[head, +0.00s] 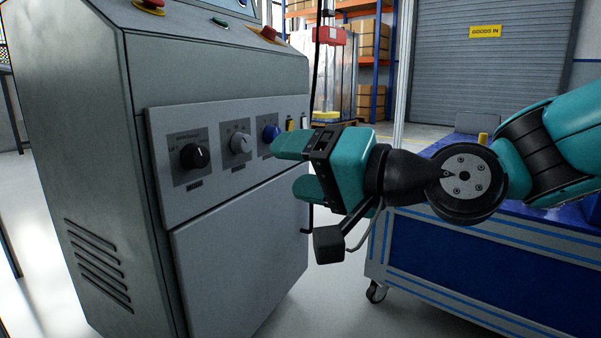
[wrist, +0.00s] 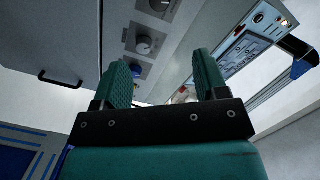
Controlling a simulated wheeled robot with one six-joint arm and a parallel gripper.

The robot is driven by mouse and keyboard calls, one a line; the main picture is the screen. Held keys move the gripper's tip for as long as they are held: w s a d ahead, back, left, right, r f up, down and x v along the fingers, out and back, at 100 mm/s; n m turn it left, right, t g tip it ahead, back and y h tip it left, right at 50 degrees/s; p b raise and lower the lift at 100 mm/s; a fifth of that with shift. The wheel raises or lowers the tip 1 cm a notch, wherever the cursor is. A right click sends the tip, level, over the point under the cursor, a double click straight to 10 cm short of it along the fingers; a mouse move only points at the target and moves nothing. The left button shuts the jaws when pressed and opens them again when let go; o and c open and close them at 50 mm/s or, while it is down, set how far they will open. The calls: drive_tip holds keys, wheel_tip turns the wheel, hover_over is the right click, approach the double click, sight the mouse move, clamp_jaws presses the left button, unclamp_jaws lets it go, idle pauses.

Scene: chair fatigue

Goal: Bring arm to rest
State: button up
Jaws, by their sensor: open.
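My gripper (head: 283,167) is teal with a dark bracket and is held out to the left in front of the grey control cabinet (head: 75,150). Its two fingers stand apart with nothing between them. In the head view the upper finger overlaps the area just below the blue knob (head: 271,133); I cannot tell whether they touch. The wrist view shows both open fingers (wrist: 163,80) with the cabinet's panel beyond them. My arm reaches in from the right, bent at the wrist.
The panel also has a black knob (head: 195,156) and a grey knob (head: 240,143). A red button (head: 150,4) sits on the cabinet top. A blue cart (head: 470,265) on casters stands under my arm. Open floor shows between cabinet and cart.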

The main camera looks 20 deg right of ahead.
drive_tip(key=s+d+r+n+g+h+p, duration=0.3)
drive_tip(key=s+r+n+g+h+p, duration=0.8)
drive_tip(key=p, duration=1.6)
drive_tip(key=s+r+g+y+p, duration=0.1)
drive_tip(key=s+r+p, duration=0.1)
drive_tip(key=r+p, duration=1.5)
drive_tip(key=s+r+g+y+p, duration=0.1)
drive_tip(key=s+r+y+p, duration=0.1)
drive_tip(key=r+p, duration=1.5)
drive_tip(key=shift+r+m+y, duration=0.3)
drive_tip(key=shift+r, duration=0.1)
